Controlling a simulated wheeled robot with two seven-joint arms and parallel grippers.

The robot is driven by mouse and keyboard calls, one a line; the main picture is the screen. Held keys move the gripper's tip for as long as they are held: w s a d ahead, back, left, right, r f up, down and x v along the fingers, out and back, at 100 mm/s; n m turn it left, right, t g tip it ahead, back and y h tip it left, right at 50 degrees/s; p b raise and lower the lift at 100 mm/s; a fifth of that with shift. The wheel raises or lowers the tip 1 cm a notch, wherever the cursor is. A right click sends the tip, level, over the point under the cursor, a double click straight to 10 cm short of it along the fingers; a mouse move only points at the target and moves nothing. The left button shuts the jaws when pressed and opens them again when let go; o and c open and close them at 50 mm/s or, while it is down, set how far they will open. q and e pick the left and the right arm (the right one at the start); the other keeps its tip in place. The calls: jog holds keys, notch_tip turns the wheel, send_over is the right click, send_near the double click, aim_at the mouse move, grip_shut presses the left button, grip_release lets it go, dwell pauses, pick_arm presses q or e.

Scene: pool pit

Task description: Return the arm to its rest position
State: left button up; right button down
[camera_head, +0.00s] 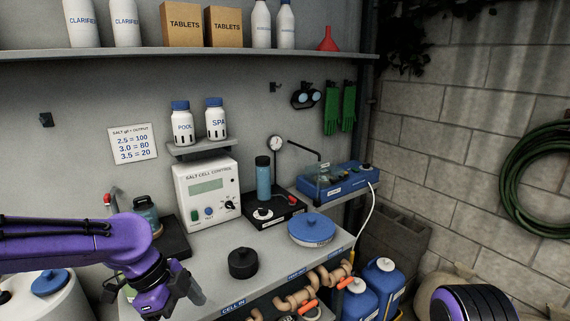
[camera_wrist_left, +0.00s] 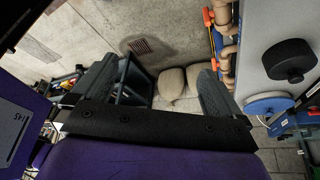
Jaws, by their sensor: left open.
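My left arm comes in from the left in the head view, purple with black joints. Its gripper (camera_head: 178,300) hangs over the front left of the bench, pointing down and partly cut off by the bottom edge. In the left wrist view the two dark fingers of this gripper (camera_wrist_left: 155,88) stand wide apart with nothing between them. A purple and black piece of my right arm shows at the bottom right of the head view. Its gripper is out of view.
A black round knob-like cap (camera_head: 243,263) stands on the bench right of my left gripper. The salt cell control box (camera_head: 208,190) and a blue-lidded tub (camera_head: 311,231) are behind. Orange-handled pipes (camera_head: 300,297) run below the bench's front edge. A white blue-lidded container (camera_head: 50,290) is under my left arm.

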pick_arm(q)
jog(key=s+f+n+t+y+b, duration=0.1)
jog(key=s+f+n, duration=0.35)
jog(key=f, duration=0.75)
jog(key=s+f+n+y, duration=0.1)
jog(key=f+n, duration=0.7)
jog(key=f, duration=0.5)
jog(key=s+a+f+n+y, duration=0.2)
jog(key=s+a+f+n, duration=0.1)
jog(key=s, duration=0.3)
jog(key=s+a+f+n+t+y+b, duration=0.1)
jog(key=s+a+f+n+y, duration=0.1)
jog(key=s+a+f+n, duration=0.2)
jog(key=s+a+f+n+t+y, duration=0.1)
jog(key=s+a+f+n, duration=0.3)
jog(key=s, duration=0.4)
jog(key=shift+s+a+n+y+b, duration=0.2)
jog(key=shift+a+n+y+b, duration=0.15)
jog(key=shift+n+y, duration=0.25)
